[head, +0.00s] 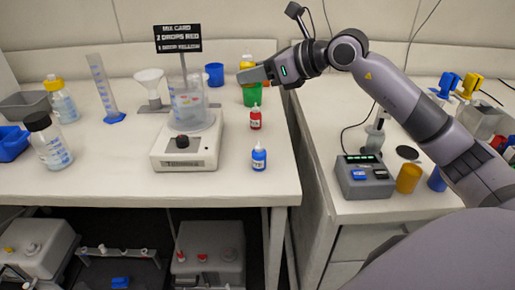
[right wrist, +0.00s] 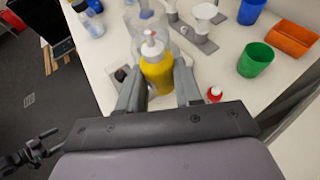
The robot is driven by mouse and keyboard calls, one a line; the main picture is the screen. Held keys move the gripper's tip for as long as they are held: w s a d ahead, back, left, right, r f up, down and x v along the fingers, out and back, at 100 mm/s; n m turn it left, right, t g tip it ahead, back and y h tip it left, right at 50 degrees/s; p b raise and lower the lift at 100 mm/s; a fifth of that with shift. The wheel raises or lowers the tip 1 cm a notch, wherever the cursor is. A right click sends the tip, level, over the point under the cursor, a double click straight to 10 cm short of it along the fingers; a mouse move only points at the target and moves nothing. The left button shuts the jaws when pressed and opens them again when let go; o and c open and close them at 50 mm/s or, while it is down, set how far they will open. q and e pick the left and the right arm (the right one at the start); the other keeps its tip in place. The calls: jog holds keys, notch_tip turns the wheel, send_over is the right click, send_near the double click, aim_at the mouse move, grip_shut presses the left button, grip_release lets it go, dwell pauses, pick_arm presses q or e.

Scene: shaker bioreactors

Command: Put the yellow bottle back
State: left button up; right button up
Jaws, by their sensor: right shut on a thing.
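The yellow bottle (right wrist: 157,73), with a white nozzle cap, is between the two fingers of my right gripper (right wrist: 160,82) in the right wrist view. In the head view the right gripper (head: 250,74) is over the back right of the left bench, just above the green cup. Part of the yellow bottle (head: 246,62) shows behind the fingers there; the rest is hidden. The gripper is shut on the bottle and holds it above the bench. A red bottle (head: 255,118) and a blue bottle (head: 259,159) stand upright at the bench's right side.
A stirrer (head: 186,155) carries a clear beaker (head: 187,108) left of the small bottles. A green cup (head: 252,95) and a blue cup (head: 215,74) stand behind. A sign (head: 178,38) rises over the bench. The orange tray (right wrist: 291,38) shows in the right wrist view.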

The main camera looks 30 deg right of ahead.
jog(key=d+f, duration=0.1)
jog(key=f, duration=0.8)
jog(key=d+f, duration=0.1)
jog(key=f, duration=0.3)
jog(key=shift+w+d+f, duration=0.2)
jog(key=shift+d+f, duration=0.1)
jog(key=shift+f, duration=0.1)
jog(key=shift+f+b, duration=0.35)
jog(key=shift+f, duration=1.5)
jog(key=shift+f, duration=0.1)
jog(key=o, duration=0.9)
jog(key=shift+f, duration=0.1)
jog(key=shift+o, duration=0.2)
